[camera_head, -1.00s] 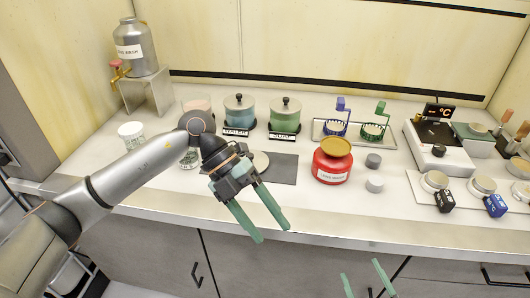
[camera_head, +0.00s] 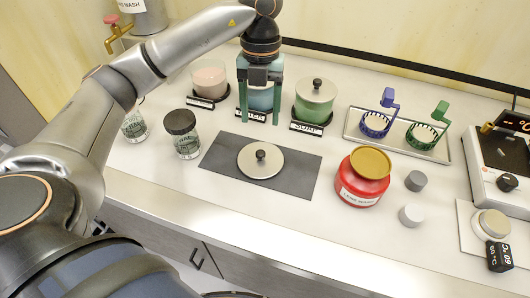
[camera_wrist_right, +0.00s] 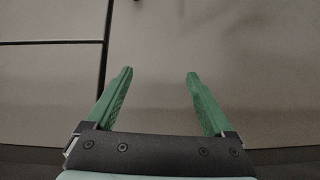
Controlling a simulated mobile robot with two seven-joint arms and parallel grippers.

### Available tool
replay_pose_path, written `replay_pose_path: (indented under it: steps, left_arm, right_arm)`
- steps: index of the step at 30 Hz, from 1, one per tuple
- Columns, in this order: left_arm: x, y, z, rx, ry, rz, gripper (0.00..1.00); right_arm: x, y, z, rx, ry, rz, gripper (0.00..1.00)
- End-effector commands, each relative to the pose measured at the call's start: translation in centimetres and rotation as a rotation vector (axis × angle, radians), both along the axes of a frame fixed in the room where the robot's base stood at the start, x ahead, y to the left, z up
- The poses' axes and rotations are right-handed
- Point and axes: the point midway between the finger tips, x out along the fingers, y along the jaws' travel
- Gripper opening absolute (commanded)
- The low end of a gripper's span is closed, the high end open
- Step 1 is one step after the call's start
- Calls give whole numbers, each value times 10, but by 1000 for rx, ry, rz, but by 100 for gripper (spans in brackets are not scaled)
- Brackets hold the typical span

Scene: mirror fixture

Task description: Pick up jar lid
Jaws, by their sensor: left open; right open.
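A round grey jar lid with a dark knob (camera_head: 261,161) lies on a dark mat (camera_head: 222,158). A green jar (camera_head: 312,106) wears a similar grey lid (camera_head: 315,90). A blue jar (camera_head: 261,97) stands left of it, its top hidden behind my left gripper. A pink jar (camera_head: 208,77) stands further left and shows no lid. My left gripper (camera_head: 260,119) points down, open, its green fingers at either side of the blue jar in the picture; I cannot tell whether they touch it. In the right wrist view my right gripper (camera_wrist_right: 160,75) is open and empty before a grey cabinet front.
A red jar with a gold lid (camera_head: 363,178) and two grey cylinders (camera_head: 415,181) stand right of the mat. A tray with blue and green holders (camera_head: 398,133) is behind right. The counter's front strip is clear.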

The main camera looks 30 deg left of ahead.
Motion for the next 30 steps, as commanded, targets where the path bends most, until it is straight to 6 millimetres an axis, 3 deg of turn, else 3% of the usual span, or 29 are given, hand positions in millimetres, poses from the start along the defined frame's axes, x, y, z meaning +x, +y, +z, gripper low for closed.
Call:
replay_pose_path:
  steps: [1, 6, 14, 22, 30]
  left_arm:
    - [-2, -1, -13, -3, 5, -3, 64]
    - [-5, -3, -38, -2, 4, -3, 64]
    - [-6, -4, -56, -3, 1, -3, 64]
    - [-10, -5, -95, -2, 4, -3, 64]
    - [-10, -6, -104, -3, 0, -3, 64]
  right_arm:
    - [0, 0, -4, -1, -1, 1, 87]
    - [1, 0, -7, 0, -2, 1, 87]
    - [1, 0, -6, -1, -2, 1, 87]
    - [1, 0, 0, -2, -3, 2, 87]
    - [1, 0, 0, -2, -3, 2, 87]
